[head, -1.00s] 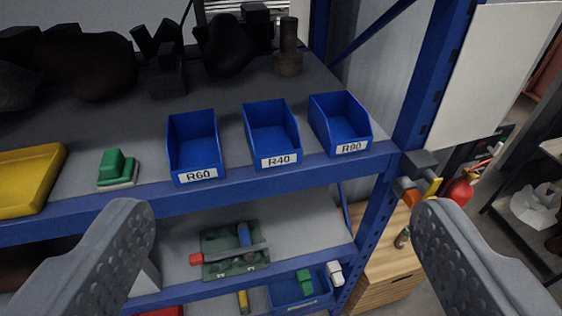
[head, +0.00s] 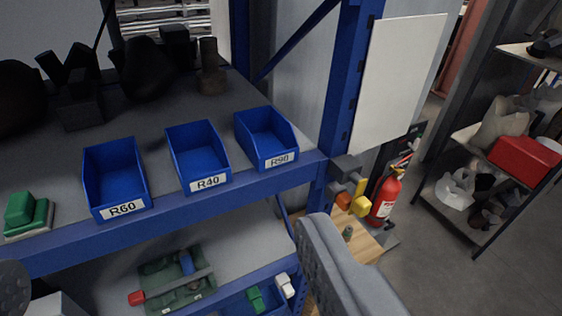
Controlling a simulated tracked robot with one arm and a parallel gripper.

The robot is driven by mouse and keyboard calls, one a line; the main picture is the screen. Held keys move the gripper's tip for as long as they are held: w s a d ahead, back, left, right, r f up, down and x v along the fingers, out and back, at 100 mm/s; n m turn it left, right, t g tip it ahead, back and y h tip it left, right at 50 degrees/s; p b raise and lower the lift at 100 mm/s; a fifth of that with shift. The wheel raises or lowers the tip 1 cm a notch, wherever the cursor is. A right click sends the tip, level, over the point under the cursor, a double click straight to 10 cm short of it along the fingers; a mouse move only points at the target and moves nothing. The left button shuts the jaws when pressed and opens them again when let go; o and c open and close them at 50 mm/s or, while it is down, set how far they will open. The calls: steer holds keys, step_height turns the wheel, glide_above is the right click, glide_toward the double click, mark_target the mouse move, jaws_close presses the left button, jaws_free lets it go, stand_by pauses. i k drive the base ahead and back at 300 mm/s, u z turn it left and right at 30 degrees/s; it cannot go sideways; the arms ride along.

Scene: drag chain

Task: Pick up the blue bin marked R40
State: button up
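The blue bin marked R40 (head: 198,158) stands upright on the upper shelf, between the bin marked R60 (head: 114,180) and the bin marked R90 (head: 266,140). It looks empty, with its white label facing me. My gripper (head: 165,275) is in the lower foreground, its fingers wide apart with nothing held between them. The left finger shows only partly at the left edge; the right finger is in front of the shelf's right end. The gripper is apart from the R40 bin.
The blue shelf edge (head: 180,213) runs below the bins, and a blue upright (head: 347,95) stands to the right. Green blocks (head: 27,212) sit left of R60. Dark objects fill the shelf's back. A fire extinguisher (head: 386,196) and another rack are at right, with open floor between.

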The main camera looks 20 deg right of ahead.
mark_target(199, 156)
steer(key=k, duration=1.15)
steer(key=u, duration=0.25)
steer(key=i, duration=1.65)
steer(key=z, duration=0.9)
